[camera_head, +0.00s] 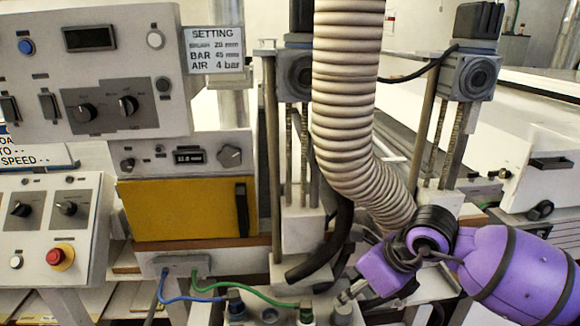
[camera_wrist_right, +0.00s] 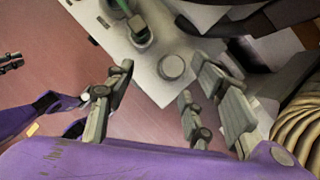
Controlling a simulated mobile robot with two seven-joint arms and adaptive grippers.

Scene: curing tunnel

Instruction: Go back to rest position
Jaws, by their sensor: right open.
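My right arm comes in from the lower right of the head view, in purple and black. Its gripper (camera_head: 352,293) is low in the picture, near the cable box and partly hard to make out there. In the right wrist view the right gripper (camera_wrist_right: 160,78) has its grey fingers spread apart with nothing between them. A pale box (camera_wrist_right: 172,67) with a round knob and a green cable plug (camera_wrist_right: 140,32) lies beyond the fingers; I cannot tell the exact gap. My left gripper does not show in the head view.
A ribbed hose (camera_head: 350,100) hangs close to my right gripper, with a black hose (camera_head: 325,250) beside it. Control panels (camera_head: 95,70), a yellow door (camera_head: 188,208) and a red stop button (camera_head: 58,256) stand at the left. Blue and green cables (camera_head: 265,298) run along the bottom.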

